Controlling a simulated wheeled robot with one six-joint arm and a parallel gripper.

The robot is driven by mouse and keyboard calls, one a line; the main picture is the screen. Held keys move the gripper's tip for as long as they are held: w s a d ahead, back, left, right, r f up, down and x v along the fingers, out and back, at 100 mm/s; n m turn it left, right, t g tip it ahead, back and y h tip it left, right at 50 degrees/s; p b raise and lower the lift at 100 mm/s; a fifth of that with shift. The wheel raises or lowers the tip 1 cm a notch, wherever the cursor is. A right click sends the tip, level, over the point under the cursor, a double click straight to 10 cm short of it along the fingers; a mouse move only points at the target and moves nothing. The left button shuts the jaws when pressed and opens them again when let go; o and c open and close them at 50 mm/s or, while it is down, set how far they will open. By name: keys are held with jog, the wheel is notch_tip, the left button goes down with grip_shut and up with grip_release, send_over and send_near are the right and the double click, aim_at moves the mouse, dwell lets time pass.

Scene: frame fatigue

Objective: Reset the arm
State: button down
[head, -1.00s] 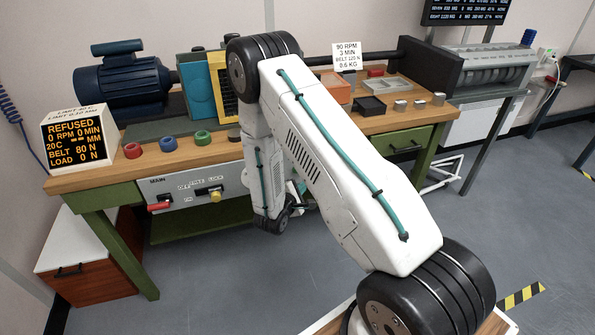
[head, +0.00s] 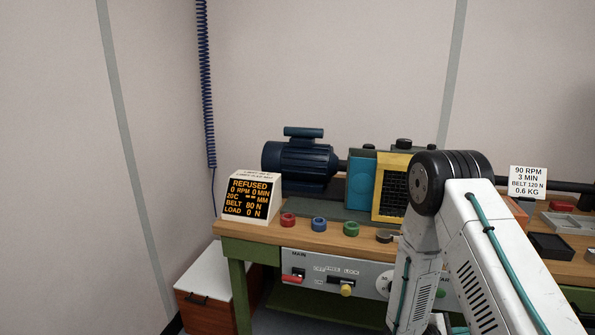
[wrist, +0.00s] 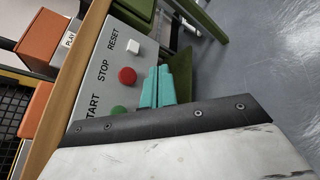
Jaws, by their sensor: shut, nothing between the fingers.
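My gripper (wrist: 158,87) shows in the wrist view as two teal fingers, shut and empty. They are in front of the grey control panel, beside the red STOP button (wrist: 127,76). Whether they touch the panel is unclear. The white RESET button (wrist: 133,47) is above STOP in that view, and the green START button (wrist: 119,110) is below, partly hidden by my gripper's body. In the head view my arm covers part of the bench front, and the fingers are not seen.
The wooden bench (head: 262,232) carries a blue motor (head: 298,163), a yellow-framed guard (head: 392,188) and red, blue and green rings. A white card (head: 527,183) reads 90 RPM, 3 MIN, BELT 120 N, 0.6 KG. A red-handled switch (head: 293,278) and yellow knob (head: 346,290) project from the front.

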jog(key=s+a+r+m+g+y, duration=0.2)
jog(key=s+r+m+g, duration=0.25)
jog(key=s+r, duration=0.35)
jog(key=s+a+r+m+g+y, duration=0.25)
jog(key=s+r+g, duration=0.3)
jog(key=r, duration=0.55)
jog(key=s+a+r+m+t+y, duration=0.2)
jog(key=s+a+r+t+y, duration=0.2)
jog(key=s+a+r, duration=0.3)
jog(key=s+a+r+m+t+y, duration=0.3)
jog(key=s+a+r+y, duration=0.3)
jog(key=r, duration=0.5)
jog(key=shift+s+a+t, duration=0.4)
jog(key=shift+a, duration=0.4)
